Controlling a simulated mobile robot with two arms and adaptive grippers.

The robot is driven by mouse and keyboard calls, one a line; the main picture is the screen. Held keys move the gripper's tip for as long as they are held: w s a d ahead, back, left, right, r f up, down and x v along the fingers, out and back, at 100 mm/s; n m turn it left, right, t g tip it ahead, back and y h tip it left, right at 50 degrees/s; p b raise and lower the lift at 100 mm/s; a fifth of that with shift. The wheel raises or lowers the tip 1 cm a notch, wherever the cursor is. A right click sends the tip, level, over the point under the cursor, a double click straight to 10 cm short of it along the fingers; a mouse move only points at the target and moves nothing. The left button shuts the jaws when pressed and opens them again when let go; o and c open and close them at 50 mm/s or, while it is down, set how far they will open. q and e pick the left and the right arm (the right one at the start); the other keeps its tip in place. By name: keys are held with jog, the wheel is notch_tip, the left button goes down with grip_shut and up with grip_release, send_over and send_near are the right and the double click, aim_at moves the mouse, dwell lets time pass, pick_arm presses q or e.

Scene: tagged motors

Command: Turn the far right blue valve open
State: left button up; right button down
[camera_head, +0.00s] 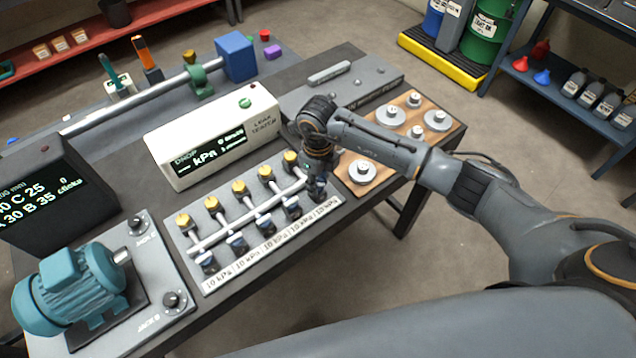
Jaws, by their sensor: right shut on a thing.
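A grey valve panel (222,272) lies on the bench with a row of several dark blue valves along a silver pipe (240,220). Gold-topped fittings stand behind them. The far right blue valve (317,192) is at the row's right end, mostly covered by my right gripper (318,181). That gripper points down from above and is shut on this valve. The valve's handle angle is hidden. The other blue valves, such as the leftmost one (208,262), are uncovered. Labels reading 10 kPa run along the panel's front edge. My left gripper is not in view.
A white leak tester (215,135) stands behind the panel. A teal motor (70,285) on a plate is at front left, near a dark display box (50,190). A wooden board (440,142) with metal weights lies right, under my right arm.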

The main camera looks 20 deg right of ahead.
jog(key=m+b, duration=0.1)
jog(key=m, duration=0.4)
jog(key=shift+m, duration=0.3)
jog(key=m+b, duration=0.1)
jog(key=m, duration=0.3)
jog(key=shift+m, duration=0.4)
jog(key=c, duration=1)
grip_release()
jog(key=shift+r, duration=0.2)
notch_tip(320, 180, up, 12)
jog(key=shift+f, duration=0.15)
